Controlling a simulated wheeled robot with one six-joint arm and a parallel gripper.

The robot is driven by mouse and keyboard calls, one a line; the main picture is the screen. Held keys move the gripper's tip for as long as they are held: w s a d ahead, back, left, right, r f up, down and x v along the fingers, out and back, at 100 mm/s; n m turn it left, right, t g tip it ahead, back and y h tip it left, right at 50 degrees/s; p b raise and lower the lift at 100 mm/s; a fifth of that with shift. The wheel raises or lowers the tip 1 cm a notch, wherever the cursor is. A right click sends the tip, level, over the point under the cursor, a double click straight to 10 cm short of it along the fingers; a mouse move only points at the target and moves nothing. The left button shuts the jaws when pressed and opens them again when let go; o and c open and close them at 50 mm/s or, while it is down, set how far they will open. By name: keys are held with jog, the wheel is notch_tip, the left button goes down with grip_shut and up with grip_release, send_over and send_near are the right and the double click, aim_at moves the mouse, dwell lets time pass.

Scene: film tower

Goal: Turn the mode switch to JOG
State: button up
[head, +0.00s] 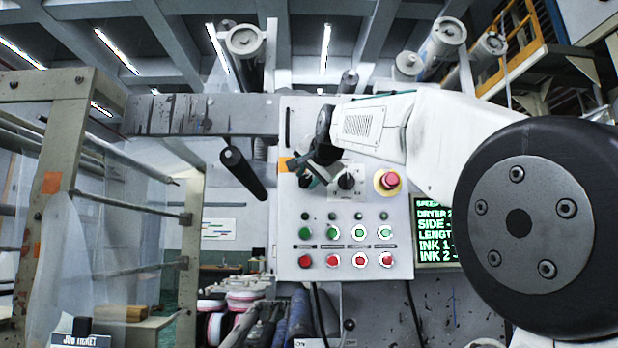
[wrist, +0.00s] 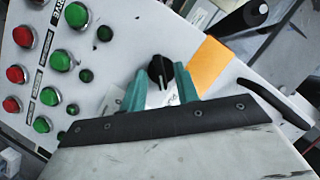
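A black rotary knob (wrist: 160,71) on the white control panel lies between my fingertips in the wrist view. A pale line on it points toward the bottom of that view. My gripper (wrist: 159,82), with teal fingers, is open around the knob, one finger each side; contact cannot be told. In the head view my gripper (head: 309,179) is at the panel's upper left and largely hides this knob. A second black knob (head: 347,182) stands just right of it, on a pale plate. The knob labels are unreadable, so I cannot tell which is the mode switch.
The control panel (head: 288,240) carries rows of green and red buttons below the knobs. A red emergency stop button (head: 389,180) on a yellow ring is at upper right. A green-text display (head: 434,232) is beside the panel. A dark roller (head: 243,173) juts out at left.

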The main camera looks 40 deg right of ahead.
grip_shut()
jog(key=shift+d, duration=0.15)
jog(key=n, duration=0.1)
jog(key=n+g+h, duration=0.1)
jog(key=shift+w+a+n, duration=0.15)
jog(key=shift+a+n, duration=0.15)
jog(key=n+g+h, duration=0.1)
jog(key=n, duration=0.2)
jog(key=shift+a+g+h, duration=0.1)
jog(key=shift+g+h, duration=0.2)
jog(key=shift+g, duration=0.1)
jog(key=shift+n, duration=0.3)
grip_release()
jog(key=shift+w, duration=0.1)
